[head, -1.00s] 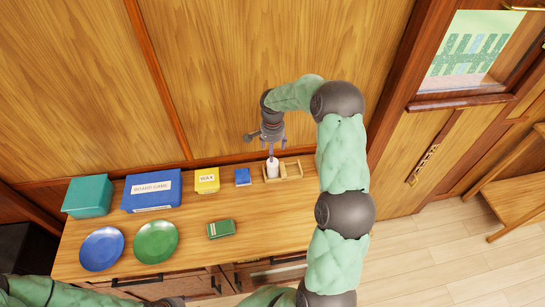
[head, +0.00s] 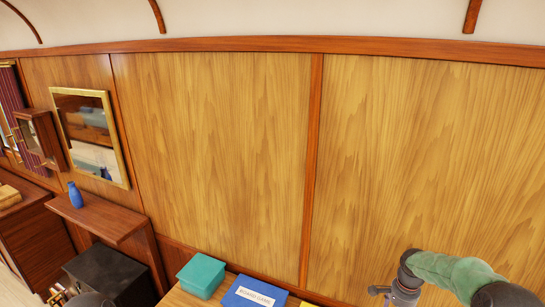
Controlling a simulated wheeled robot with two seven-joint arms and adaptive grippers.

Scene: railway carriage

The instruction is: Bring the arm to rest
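My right arm comes in at the lower right corner, with its green upper part and dark joints. The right gripper (head: 384,294) is a small grey shape at the bottom edge, above the table's back side. It is cut off by the frame, so I cannot tell whether its fingers are open or shut. My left gripper is not in view.
A teal box (head: 202,275) and a blue board game box (head: 254,292) stand on a wooden table at the bottom edge. A blue vase (head: 75,195) stands on a shelf (head: 100,217) below a gold-framed mirror (head: 92,137). A wood-panelled wall (head: 210,150) fills the middle.

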